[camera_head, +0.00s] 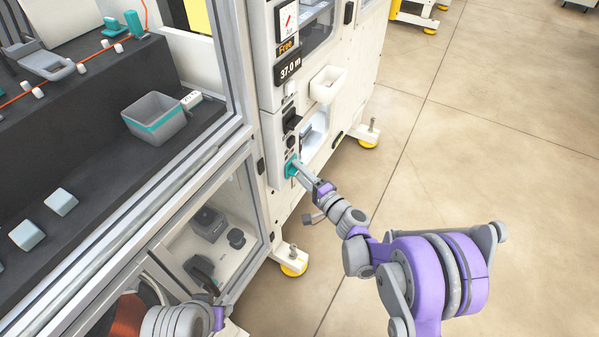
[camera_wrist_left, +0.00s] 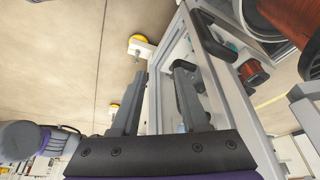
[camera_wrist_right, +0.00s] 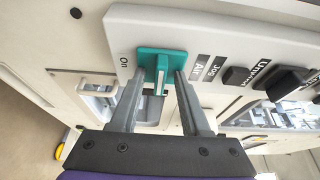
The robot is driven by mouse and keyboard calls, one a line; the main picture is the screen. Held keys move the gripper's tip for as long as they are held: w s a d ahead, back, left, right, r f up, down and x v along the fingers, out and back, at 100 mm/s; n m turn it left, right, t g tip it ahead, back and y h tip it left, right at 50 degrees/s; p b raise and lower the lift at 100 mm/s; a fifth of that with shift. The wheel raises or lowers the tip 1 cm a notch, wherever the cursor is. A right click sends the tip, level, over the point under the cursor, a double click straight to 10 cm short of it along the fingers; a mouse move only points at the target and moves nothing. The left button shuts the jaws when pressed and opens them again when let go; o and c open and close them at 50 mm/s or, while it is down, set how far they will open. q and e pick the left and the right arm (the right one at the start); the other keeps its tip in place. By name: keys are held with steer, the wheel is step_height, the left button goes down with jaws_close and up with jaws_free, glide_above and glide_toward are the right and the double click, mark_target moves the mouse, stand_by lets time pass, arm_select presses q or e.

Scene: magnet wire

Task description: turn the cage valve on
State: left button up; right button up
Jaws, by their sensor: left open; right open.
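The cage valve is a teal handle (camera_wrist_right: 161,63) on a pale panel, with an "On" label beside it in the right wrist view. In the head view the teal valve (camera_head: 291,167) sits low on the machine's front face. My right gripper (camera_wrist_right: 157,78) is open, with one finger on each side of the handle; I cannot tell whether they touch it. In the head view the right gripper (camera_head: 299,170) reaches the valve from the right. My left gripper (camera_wrist_left: 160,78) is open and empty, beside a framed cabinet door; in the head view only its wrist area shows clearly.
Black knobs (camera_wrist_right: 237,76) with labels stand along the same panel. A dark door handle (camera_wrist_left: 213,38) and a copper wire spool (camera_wrist_left: 285,20) are near my left gripper. Open floor (camera_head: 480,140) lies to the right.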

steer(key=shift+c, duration=0.2)
jaws_close()
steer(key=shift+m, duration=0.3)
steer(key=m+g, duration=0.2)
steer(key=m, duration=0.2)
steer(key=m+g, duration=0.3)
steer(key=m, duration=0.1)
steer(key=m+g, duration=0.2)
steer(key=m, duration=0.2)
steer(key=shift+w+d+r+m+y+p, duration=0.2)
steer(key=shift+w+r+m+y+p, duration=0.1)
steer(key=shift+p, duration=0.05)
stand_by(0.5)
steer(key=shift+g, duration=0.3)
